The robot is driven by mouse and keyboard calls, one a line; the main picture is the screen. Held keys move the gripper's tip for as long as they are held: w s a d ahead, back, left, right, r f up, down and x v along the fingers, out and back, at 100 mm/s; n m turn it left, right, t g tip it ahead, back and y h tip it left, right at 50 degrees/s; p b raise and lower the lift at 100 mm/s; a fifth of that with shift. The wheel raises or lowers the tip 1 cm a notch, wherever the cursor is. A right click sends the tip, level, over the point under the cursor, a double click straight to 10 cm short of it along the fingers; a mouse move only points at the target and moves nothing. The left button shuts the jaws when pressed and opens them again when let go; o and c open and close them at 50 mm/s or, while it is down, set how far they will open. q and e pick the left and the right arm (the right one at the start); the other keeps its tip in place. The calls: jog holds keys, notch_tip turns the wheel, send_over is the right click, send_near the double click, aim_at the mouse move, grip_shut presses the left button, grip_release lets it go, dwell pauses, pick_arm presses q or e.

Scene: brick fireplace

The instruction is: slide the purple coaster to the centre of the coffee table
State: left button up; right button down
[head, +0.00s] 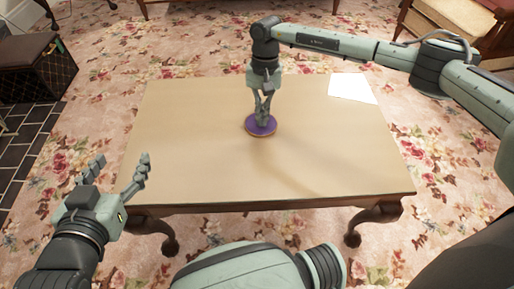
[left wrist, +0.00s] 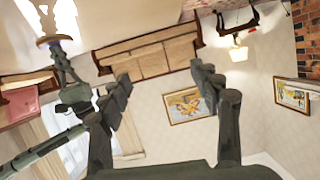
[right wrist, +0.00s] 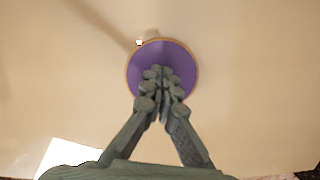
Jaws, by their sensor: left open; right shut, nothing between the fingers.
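The purple coaster (head: 260,129) is a round disc with a tan rim. It lies flat on the coffee table (head: 190,160), close to the middle of the top. My right gripper (head: 262,121) points down with its fingers shut at the coaster. In the right wrist view the shut fingertips (right wrist: 160,75) overlap the purple face (right wrist: 160,54) and hide part of it; I cannot tell whether they touch it. My left gripper (head: 120,172) is open and empty off the table's front left corner. The left wrist view shows its spread fingers (left wrist: 165,85) with nothing between them.
A bright white patch (head: 352,88) shows at the table's back right. The rest of the top is bare. A dark box-shaped piece (head: 38,70) stands on the left, and a wooden seat with cushions (head: 450,25) at the back right. Flowered carpet (head: 90,120) surrounds the table.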

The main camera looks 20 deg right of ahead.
jog(key=shift+w+d+f, duration=0.1)
jog(key=shift+d+f, duration=0.1)
pick_arm(q)
jog(key=shift+w+d+r+t+h, duration=0.2)
jog(key=shift+d+r+t+h, duration=0.1)
jog(key=shift+d+r+t, duration=0.25)
jog(key=shift+a, duration=0.15)
